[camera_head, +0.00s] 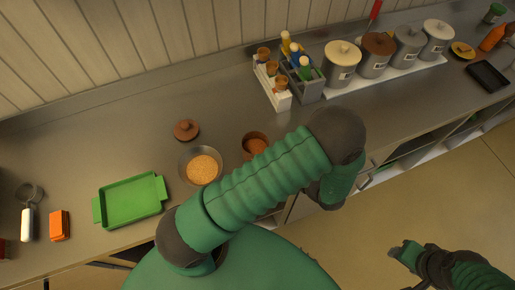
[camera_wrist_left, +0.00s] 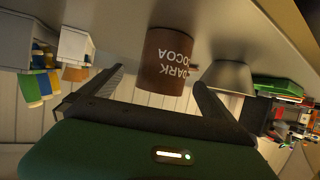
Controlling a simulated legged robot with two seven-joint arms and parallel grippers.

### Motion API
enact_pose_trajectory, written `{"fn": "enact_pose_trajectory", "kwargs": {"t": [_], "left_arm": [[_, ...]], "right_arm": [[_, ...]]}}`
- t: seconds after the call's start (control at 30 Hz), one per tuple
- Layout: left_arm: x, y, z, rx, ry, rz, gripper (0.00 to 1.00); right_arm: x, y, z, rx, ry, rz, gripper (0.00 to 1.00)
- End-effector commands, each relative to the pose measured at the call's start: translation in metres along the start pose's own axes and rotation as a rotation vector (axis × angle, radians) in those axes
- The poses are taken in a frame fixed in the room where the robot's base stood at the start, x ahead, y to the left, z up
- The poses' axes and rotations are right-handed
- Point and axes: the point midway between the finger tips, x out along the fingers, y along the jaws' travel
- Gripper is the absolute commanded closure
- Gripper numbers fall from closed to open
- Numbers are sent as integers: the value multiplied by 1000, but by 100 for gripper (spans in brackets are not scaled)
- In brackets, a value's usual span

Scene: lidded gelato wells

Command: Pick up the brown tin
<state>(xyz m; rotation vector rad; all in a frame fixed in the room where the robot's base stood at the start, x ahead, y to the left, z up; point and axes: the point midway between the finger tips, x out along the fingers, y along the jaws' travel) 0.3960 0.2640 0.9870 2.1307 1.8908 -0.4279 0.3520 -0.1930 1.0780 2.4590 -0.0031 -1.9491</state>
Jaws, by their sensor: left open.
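The brown tin (camera_head: 256,144) stands on the counter, partly hidden behind my left arm in the head view. In the left wrist view the brown tin (camera_wrist_left: 166,62) appears upside down, with "DARK COCOA" lettering. My left gripper (camera_wrist_left: 158,80) is open, its fingertips either side of the tin in the picture; I cannot tell whether they touch it. That gripper is hidden by my arm in the head view. My right gripper (camera_head: 403,251) is low at the right, away from the counter; its jaw state is unclear.
A metal bowl with tan contents (camera_head: 203,168) stands just left of the tin, near a brown lid (camera_head: 187,130). A green tray (camera_head: 131,202) lies further left. A bottle caddy (camera_head: 278,97) and lidded canisters (camera_head: 341,66) stand behind and right.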

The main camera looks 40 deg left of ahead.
Motion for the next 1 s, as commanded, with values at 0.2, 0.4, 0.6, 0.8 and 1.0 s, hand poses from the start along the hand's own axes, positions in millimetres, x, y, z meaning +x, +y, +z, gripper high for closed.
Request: {"fn": "enact_pose_trajectory", "kwargs": {"t": [0.2, 0.4, 0.6, 0.8, 1.0], "left_arm": [[42, -1, -1, 1, 1, -1, 0], [67, -6, 0, 3, 0, -2, 0], [97, -6, 3, 0, -1, 0, 0], [98, -6, 5, 0, -2, 1, 0], [98, -6, 4, 0, -2, 2, 25]], "right_arm": [[-7, 0, -2, 1, 0, 0, 51], [-19, 0, -4, 1, 0, 0, 51], [-25, 0, -6, 1, 0, 0, 51], [-24, 0, -6, 1, 0, 0, 51], [-24, 0, -6, 1, 0, 0, 51]]}}
